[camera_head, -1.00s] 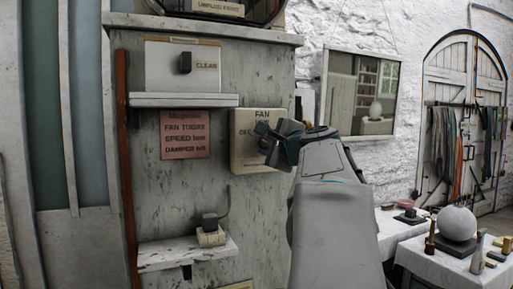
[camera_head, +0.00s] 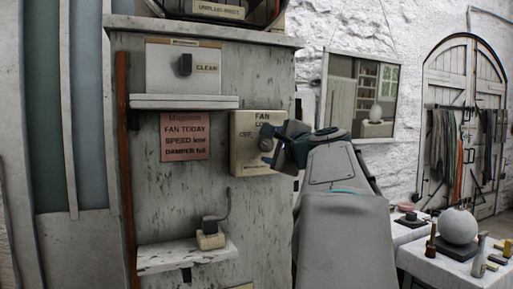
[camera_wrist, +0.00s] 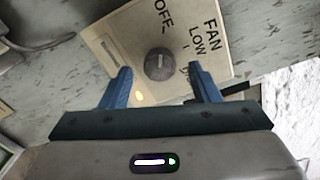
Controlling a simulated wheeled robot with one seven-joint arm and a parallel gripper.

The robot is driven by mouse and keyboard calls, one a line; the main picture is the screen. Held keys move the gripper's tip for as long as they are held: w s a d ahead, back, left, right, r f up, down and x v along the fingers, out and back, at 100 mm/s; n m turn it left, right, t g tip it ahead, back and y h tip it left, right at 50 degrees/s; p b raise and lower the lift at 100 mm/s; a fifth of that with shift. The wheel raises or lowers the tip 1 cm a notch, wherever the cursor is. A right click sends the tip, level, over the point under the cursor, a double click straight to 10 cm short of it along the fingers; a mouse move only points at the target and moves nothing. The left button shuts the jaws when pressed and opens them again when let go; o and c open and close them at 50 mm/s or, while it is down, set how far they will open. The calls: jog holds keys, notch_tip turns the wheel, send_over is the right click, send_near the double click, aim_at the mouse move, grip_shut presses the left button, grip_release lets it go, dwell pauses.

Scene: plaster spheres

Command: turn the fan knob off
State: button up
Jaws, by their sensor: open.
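The fan control box (camera_head: 242,160) is a cream panel on the grey cabinet. In the wrist view its face (camera_wrist: 125,25) reads FAN, OFF and LOW, with another mark partly hidden by a finger. The round grey knob (camera_wrist: 159,64) carries a pale pointer line, which does not line up with OFF. My gripper (camera_head: 273,145) comes from the right.
A reddish notice (camera_head: 185,136) reads FAN TODAY, SPEED low. Above it is a white panel with a dark handle (camera_head: 185,65) marked CLEAN. A small shelf (camera_head: 170,258) juts out below. At right, a table bears a plaster sphere (camera_head: 458,226).

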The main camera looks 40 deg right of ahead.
jog(key=b+v, duration=0.1)
jog(key=v, duration=1)
jog(key=shift+s, duration=0.15)
jog(key=shift+a, duration=0.1)
jog(key=w+a+f+n+g+y+p, duration=0.2)
jog(key=w+a+f+n+g+y, duration=0.15)
jog(key=a+f+n, duration=0.45)
jog(key=w+a+f+n+g+y+p, duration=0.15)
jog(key=a+f+n+g, duration=0.25)
jog(key=a+f, duration=0.75)
jog(key=s+a+f+n+g+p, duration=0.1)
jog(key=s+a+f+n+g, duration=0.2)
jog(key=f, duration=0.6)
jog(key=s+a+f+n+g+h+p, duration=0.1)
jog(key=s+a+f+n+g, duration=0.3)
jog(key=s+f+n, duration=0.3)
notch_tip(320, 180, down, 3)
jog(key=shift+a+n, duration=0.2)
jog(key=shift+n, duration=1)
